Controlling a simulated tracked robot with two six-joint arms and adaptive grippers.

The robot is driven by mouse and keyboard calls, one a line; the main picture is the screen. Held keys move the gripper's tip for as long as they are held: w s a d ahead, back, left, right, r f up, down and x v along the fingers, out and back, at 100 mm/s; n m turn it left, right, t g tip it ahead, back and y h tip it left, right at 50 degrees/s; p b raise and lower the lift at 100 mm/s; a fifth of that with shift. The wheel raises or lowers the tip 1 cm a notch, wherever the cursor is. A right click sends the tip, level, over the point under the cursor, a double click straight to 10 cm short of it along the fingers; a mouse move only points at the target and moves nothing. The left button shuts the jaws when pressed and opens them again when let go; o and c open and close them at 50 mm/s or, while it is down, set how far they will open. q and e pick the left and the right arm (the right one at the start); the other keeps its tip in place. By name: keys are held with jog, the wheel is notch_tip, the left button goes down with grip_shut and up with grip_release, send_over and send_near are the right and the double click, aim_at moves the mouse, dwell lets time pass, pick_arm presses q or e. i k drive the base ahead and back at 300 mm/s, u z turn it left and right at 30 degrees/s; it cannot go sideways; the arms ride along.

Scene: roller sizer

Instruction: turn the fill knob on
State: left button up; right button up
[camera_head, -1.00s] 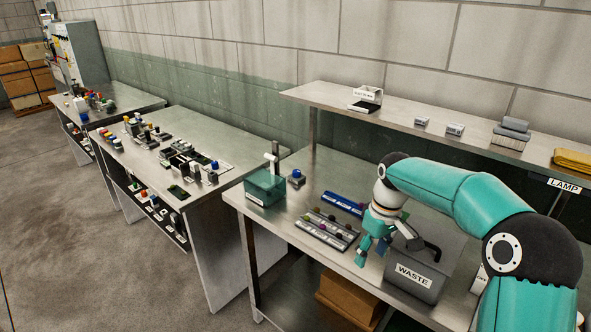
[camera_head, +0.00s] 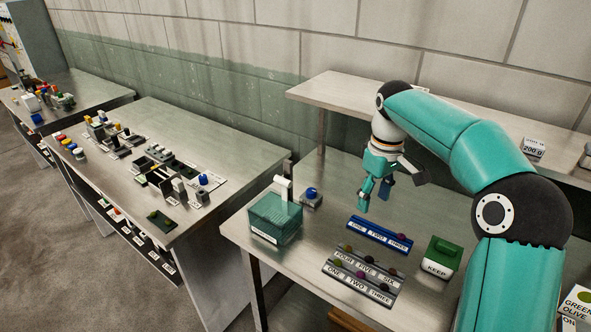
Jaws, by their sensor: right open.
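A blue knob (camera_head: 311,192) sits on a small grey base on the steel bench, just right of a teal tank (camera_head: 275,218). It looks like the fill knob, but I see no readable label on it. A pale upright spout (camera_head: 284,188) stands at the tank's back edge. My right gripper (camera_head: 375,196) is open and empty, pointing down above the bench. It is to the right of the blue knob and apart from it. The knob's on or off position is too small to tell. My left gripper is not in view.
A blue rack (camera_head: 380,235) and grey labelled racks (camera_head: 362,275) lie in front of the gripper. A green and white KEEP box (camera_head: 438,258) is to their right. A raised shelf (camera_head: 335,88) runs behind. The bench between knob and gripper looks clear.

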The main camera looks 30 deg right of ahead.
aim_at(312, 193)
jog(key=i, duration=0.85)
